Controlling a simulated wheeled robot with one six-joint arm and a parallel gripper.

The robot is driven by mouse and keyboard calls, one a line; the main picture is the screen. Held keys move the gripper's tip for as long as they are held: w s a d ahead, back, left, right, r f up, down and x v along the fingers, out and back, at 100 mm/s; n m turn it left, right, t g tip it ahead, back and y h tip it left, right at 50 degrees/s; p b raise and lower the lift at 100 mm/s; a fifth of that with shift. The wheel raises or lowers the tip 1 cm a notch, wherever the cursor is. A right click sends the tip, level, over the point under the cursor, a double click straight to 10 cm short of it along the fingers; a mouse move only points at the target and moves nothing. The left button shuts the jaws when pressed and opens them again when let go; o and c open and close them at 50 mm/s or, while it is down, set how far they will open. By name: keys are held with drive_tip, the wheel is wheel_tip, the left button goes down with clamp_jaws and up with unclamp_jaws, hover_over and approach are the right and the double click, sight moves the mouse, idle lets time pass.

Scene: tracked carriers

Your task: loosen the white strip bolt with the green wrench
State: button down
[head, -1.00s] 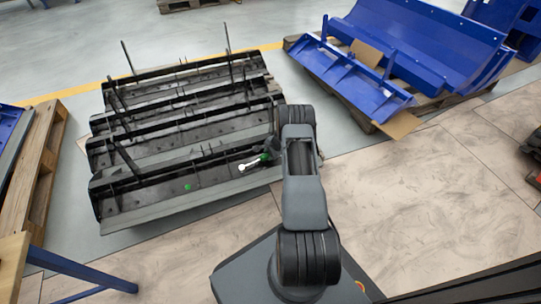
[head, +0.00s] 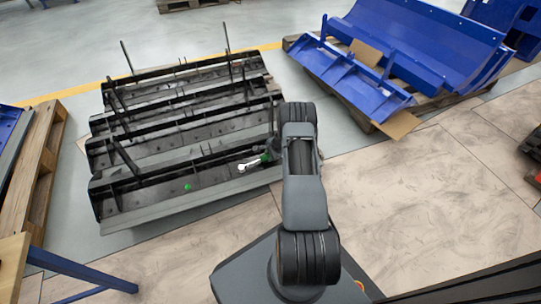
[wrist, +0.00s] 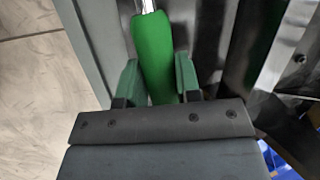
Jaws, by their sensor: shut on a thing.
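The green wrench shows its green handle (wrist: 153,50) in the wrist view, with its metal shank running out at the top edge. My gripper (wrist: 158,80) is shut around the handle, one green finger on each side. In the head view the wrench's pale metal end (head: 249,165) lies over the nearest black beam of the carrier (head: 150,219), pointing left, with my gripper (head: 268,155) just right of it. I cannot make out the white strip bolt or tell whether the wrench sits on it.
A green spot (head: 187,187) marks the same beam further left. Thin upright rods (head: 227,65) rise from the carrier. Blue metal parts (head: 405,50) lie on a pallet at the back right. A wooden pallet (head: 38,165) stands at left.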

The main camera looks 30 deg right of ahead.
drive_tip(key=shift+a+p+v, duration=0.15)
drive_tip(key=shift+p+v, duration=0.25)
drive_tip(key=shift+v, duration=0.35)
drive_tip(key=shift+a+p+v, duration=0.15)
drive_tip(key=shift+p+v, duration=0.25)
drive_tip(key=shift+v, duration=0.35)
drive_tip(key=shift+r, duration=0.15)
